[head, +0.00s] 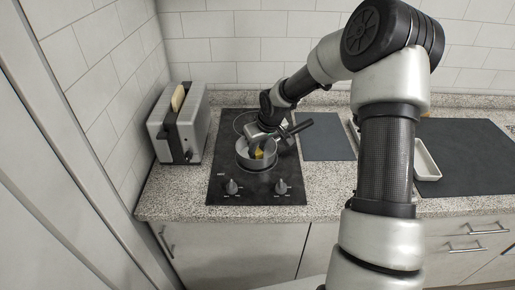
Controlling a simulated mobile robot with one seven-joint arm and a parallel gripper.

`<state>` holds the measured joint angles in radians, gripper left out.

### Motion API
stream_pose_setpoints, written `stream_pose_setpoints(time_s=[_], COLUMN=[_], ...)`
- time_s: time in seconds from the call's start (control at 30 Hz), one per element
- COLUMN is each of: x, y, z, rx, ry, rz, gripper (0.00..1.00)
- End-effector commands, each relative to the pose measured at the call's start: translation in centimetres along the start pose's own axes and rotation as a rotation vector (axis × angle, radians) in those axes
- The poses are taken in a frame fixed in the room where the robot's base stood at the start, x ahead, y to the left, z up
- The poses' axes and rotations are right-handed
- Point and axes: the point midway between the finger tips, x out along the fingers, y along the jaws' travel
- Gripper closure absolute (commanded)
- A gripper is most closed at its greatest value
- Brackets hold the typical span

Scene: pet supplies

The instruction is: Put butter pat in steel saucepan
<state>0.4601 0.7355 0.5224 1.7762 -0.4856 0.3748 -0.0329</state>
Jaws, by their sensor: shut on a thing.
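The steel saucepan (257,164) stands on the black cooktop (225,187), its dark handle (297,127) pointing to the back right. My gripper (257,150) points down at the saucepan's opening. It is shut on the butter pat (259,155), a small yellow piece that shows at the fingertips, within the pan's outline. My gripper hides part of the pan's inside, and I cannot tell whether the butter touches the pan's bottom.
A toaster (170,133) with bread (177,97) in it stands left of the cooktop. Two knobs line the cooktop's front. A grey board (325,142) lies to the right, and a white dish (426,162) lies beyond my arm by a dark mat (465,150).

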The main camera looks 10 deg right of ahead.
Motion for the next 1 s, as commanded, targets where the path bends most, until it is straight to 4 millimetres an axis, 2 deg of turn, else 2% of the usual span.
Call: stream_pose_setpoints(time_s=[0.13,0.17,0.27,0.53,0.67,0.77,1.0], x=[0.4,0.3,0.3,0.2,-0.6,-2.2,-7.5], y=[0.0,0.0,0.0,0.0,0.1,0.2,0.2], z=[0.2,0.1,0.1,0.1,-0.1,-0.1,-0.1], rx=[0.0,0.0,0.0,0.0,0.001,0.002,0.002], ry=[0.0,0.0,0.0,0.0,0.001,0.002,0.001], rz=[0.0,0.0,0.0,0.0,0.001,0.003,0.004], gripper=[0.97,0.73,0.57,0.57,0.57,0.57,0.57])
